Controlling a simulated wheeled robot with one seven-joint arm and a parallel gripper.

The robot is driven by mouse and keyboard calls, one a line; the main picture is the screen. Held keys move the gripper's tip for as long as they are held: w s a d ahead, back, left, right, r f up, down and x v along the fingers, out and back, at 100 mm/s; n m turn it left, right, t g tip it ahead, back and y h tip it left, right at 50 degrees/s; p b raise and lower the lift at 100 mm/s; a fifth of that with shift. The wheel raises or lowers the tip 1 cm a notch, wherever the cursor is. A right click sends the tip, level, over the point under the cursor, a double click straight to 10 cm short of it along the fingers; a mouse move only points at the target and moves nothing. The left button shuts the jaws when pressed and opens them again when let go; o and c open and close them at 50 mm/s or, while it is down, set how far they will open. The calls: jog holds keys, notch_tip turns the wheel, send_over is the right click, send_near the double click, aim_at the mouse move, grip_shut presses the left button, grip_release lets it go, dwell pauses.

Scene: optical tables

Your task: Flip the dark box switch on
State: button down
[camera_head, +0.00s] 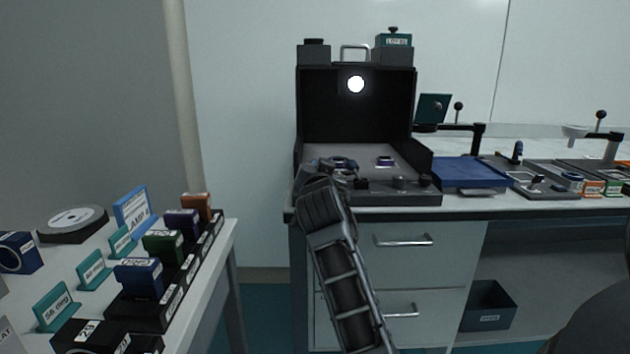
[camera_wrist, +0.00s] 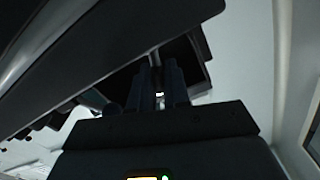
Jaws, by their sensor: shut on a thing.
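The dark box (camera_head: 308,115) is a black open-fronted housing on the bench, with a bright round white spot (camera_head: 355,84) on its dark back panel. My arm reaches up to the front left of the box, and my gripper hides that part of its front edge in the head view. In the wrist view my gripper (camera_wrist: 160,72) has its two dark fingers close together at the box. They are shut on a small thin part, seemingly the box switch (camera_wrist: 155,58), which is mostly hidden. I cannot tell which way the switch is set.
Small knobs (camera_head: 399,182) stand along the box's front ledge. A blue tray (camera_head: 470,172) lies to its right, with black-armed fixtures behind it. Drawers (camera_head: 403,240) are below. A side table (camera_head: 225,240) with labelled blocks stands at the left, with a gap between it and the bench.

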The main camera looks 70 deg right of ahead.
jog(key=shift+s+d+f+m+b, duration=0.1)
jog(key=shift+s+m+b, duration=0.05)
jog(key=shift+m+b, duration=0.3)
jog(key=shift+s+f+m+b, duration=0.1)
jog(key=shift+m+b, duration=0.2)
jog(key=shift+m, duration=0.25)
jog(key=c, duration=1.2)
grip_release()
jog(key=v, duration=0.7)
jog(key=shift+s+a, duration=0.2)
jog(key=shift+a, duration=0.2)
